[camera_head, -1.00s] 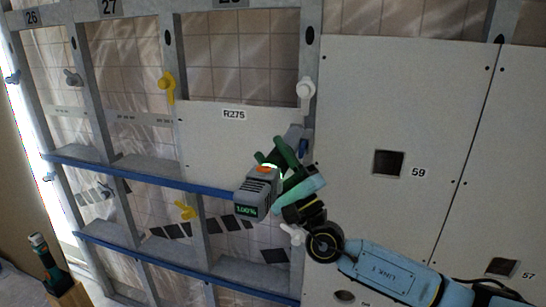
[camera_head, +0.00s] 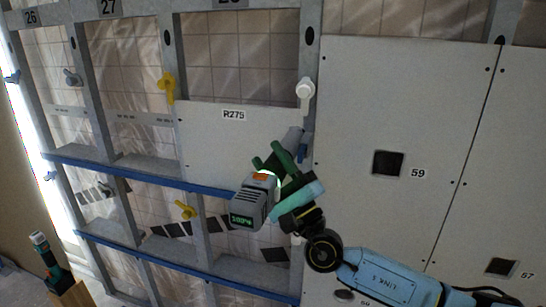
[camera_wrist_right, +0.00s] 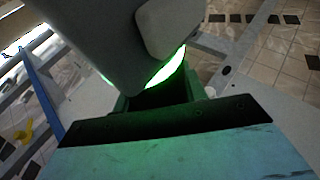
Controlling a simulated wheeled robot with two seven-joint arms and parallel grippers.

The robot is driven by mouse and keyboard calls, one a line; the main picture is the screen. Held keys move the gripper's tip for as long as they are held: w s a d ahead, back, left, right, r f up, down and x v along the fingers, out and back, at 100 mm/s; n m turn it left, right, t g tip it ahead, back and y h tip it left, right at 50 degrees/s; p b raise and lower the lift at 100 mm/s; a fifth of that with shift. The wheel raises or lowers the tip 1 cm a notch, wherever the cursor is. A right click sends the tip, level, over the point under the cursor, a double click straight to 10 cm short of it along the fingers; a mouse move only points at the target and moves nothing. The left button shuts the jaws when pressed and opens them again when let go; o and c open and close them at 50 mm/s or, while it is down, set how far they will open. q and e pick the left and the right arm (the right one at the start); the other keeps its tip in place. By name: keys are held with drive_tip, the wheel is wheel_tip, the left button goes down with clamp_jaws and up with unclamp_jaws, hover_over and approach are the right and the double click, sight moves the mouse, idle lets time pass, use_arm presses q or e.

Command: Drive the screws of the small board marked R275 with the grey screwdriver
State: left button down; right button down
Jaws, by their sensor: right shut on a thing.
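The small board marked R275 (camera_head: 212,143) stands upright in the frame, its lower edge at the upper blue rail. My right gripper (camera_head: 272,172) is shut on the grey screwdriver (camera_head: 250,201), in front of the board's lower right part. The screwdriver's nose points up and right toward the stud at the board's right edge; I cannot tell whether its tip touches. Its grey body (camera_wrist_right: 100,35) and a green glow fill the upper part of the right wrist view, where the tip is hidden. My left gripper is not in view.
Yellow clips (camera_head: 168,87) and a white clip (camera_head: 305,91) sit on the studs around the board. The large panel 59 (camera_head: 400,100) covers the wall at right. Another dark, green-banded tool (camera_head: 47,258) stands in a wooden block at lower left.

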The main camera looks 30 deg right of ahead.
drive_tip(key=shift+s+a+r+p, duration=0.2)
drive_tip(key=shift+s+a+p, duration=0.15)
drive_tip(key=shift+s+a, duration=0.55)
drive_tip(key=shift+w+a, duration=0.1)
drive_tip(key=shift+f, duration=0.15)
